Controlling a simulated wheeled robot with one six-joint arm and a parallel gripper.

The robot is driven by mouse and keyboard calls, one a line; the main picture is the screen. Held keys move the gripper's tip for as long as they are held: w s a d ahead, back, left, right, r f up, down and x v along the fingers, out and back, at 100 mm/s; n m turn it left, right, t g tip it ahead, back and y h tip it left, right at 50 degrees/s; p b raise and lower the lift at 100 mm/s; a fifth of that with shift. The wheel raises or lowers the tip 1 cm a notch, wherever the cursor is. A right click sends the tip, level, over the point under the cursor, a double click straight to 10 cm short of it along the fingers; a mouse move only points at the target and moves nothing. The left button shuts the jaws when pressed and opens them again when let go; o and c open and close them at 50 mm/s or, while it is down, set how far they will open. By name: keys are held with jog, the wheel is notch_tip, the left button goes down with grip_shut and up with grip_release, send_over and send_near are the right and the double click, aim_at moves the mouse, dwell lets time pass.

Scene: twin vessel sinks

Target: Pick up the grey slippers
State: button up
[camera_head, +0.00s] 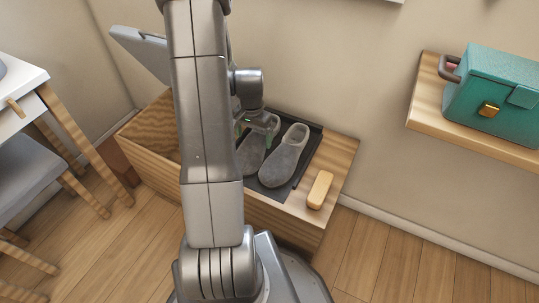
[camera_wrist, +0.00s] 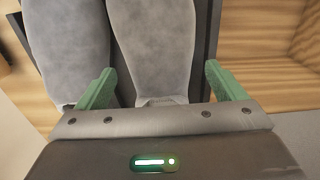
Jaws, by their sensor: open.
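A pair of grey slippers lies side by side on a dark tray (camera_head: 312,150) on top of a wooden bench. The right slipper (camera_head: 285,160) shows whole in the head view; the left slipper (camera_head: 252,155) is partly hidden by my arm and gripper. My gripper (camera_head: 258,124) is over the far end of the left slipper, its green fingers apart. In the wrist view my open gripper (camera_wrist: 160,88) has one finger on each side of that slipper (camera_wrist: 150,45), with the other slipper (camera_wrist: 68,45) at the left. Contact cannot be told.
A small tan block (camera_head: 320,189) lies on the bench's (camera_head: 342,158) right end. An open compartment (camera_head: 150,135) with a raised grey lid (camera_head: 140,50) is at the left. A teal box (camera_head: 495,95) stands on a wall shelf at right. A white table (camera_head: 20,90) and stool stand at left.

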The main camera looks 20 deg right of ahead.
notch_tip(320, 180, down, 5)
jog(key=shift+d+b, duration=0.15)
jog(key=shift+b, duration=0.85)
jog(key=shift+r, duration=0.1)
jog(key=shift+c, duration=0.2)
jog(key=c, duration=0.7)
jog(key=shift+c, duration=0.3)
jog(key=shift+r, duration=0.1)
